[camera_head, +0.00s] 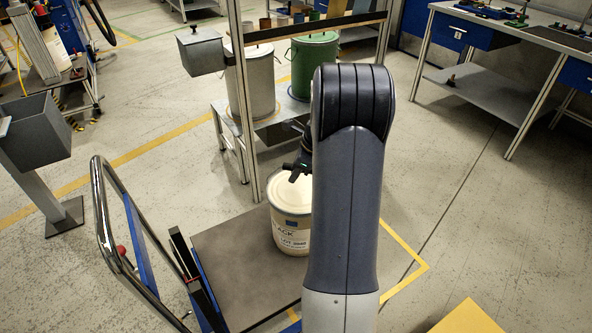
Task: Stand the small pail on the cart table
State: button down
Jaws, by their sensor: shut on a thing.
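A cream pail (289,226) with a pale lid and a printed label is upright at the centre, over the far right part of the cart table (226,262). The cart table is a flat grey deck with blue edging. My gripper (295,170), small and dark, is right above the pail's lid and shut on the top of the pail. My arm hides the pail's right side and most of the gripper. I cannot tell whether the pail's bottom touches the deck or hangs just above it.
The cart's curved metal push handle (103,215) rises at the left. Behind the pail stands a metal frame rack (240,95) holding a grey drum (252,85) and a green drum (311,68). The near left of the deck is bare. A workbench (480,85) is at the right.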

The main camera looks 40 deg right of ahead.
jog(key=c, duration=1.7)
grip_release()
jog(key=o, duration=0.4)
jog(key=shift+r, duration=0.1)
jog(key=p+v, duration=0.2)
jog(key=v, duration=1)
jog(key=shift+s, duration=0.1)
